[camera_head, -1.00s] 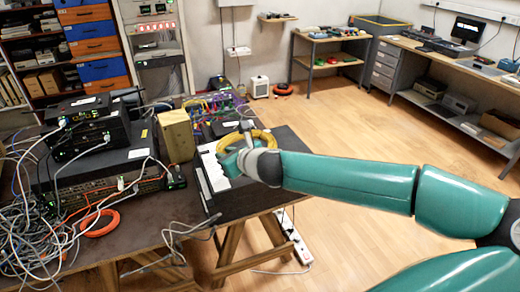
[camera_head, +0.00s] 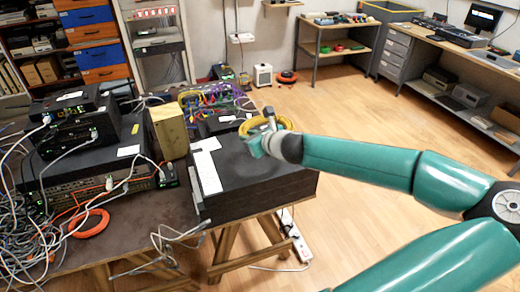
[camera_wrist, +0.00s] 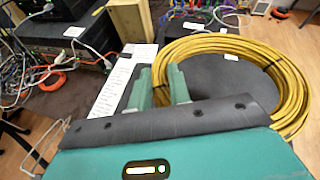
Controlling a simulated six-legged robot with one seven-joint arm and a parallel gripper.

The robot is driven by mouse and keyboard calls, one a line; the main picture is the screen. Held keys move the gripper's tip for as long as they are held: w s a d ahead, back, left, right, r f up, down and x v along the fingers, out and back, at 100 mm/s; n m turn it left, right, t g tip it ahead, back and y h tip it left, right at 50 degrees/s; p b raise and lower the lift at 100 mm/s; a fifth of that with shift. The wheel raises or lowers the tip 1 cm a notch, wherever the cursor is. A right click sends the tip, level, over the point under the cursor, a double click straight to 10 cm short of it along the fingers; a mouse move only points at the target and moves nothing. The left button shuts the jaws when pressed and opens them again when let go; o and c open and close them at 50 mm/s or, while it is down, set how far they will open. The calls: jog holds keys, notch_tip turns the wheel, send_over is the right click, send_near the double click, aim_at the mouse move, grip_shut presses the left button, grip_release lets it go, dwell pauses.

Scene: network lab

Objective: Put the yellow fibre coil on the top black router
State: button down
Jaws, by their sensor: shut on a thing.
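The yellow fibre coil (camera_head: 266,122) is held in my gripper (camera_head: 257,143) above the large black box at the table's right end. In the wrist view the coil (camera_wrist: 240,45) spreads to the right of the green fingers (camera_wrist: 160,85), which partly hide where they grip its near-left side. The top black router (camera_head: 66,106) lies on a stack of black devices at the left of the table, with a pale label on top. My gripper is well to the right of that stack.
A tan block (camera_head: 170,131) stands between the stack and the large black box (camera_head: 255,175). Loose cables (camera_head: 35,225) and an orange coil (camera_head: 90,223) lie at the front left. Coloured cables (camera_head: 215,103) lie behind. Open floor is at the right.

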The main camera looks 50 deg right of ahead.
jog(key=d+f, duration=0.4)
jog(key=f, duration=0.1)
jog(key=shift+w+d+f, duration=0.1)
jog(key=shift+d+f, duration=0.1)
jog(key=shift+d, duration=0.15)
jog(key=shift+d+f, duration=0.2)
jog(key=shift+f, duration=0.75)
jog(key=shift+d+f, duration=0.15)
jog(key=shift+f, duration=0.8)
jog(key=c, duration=1.3)
grip_release()
jog(key=shift+f, duration=0.1)
jog(key=v, duration=1.2)
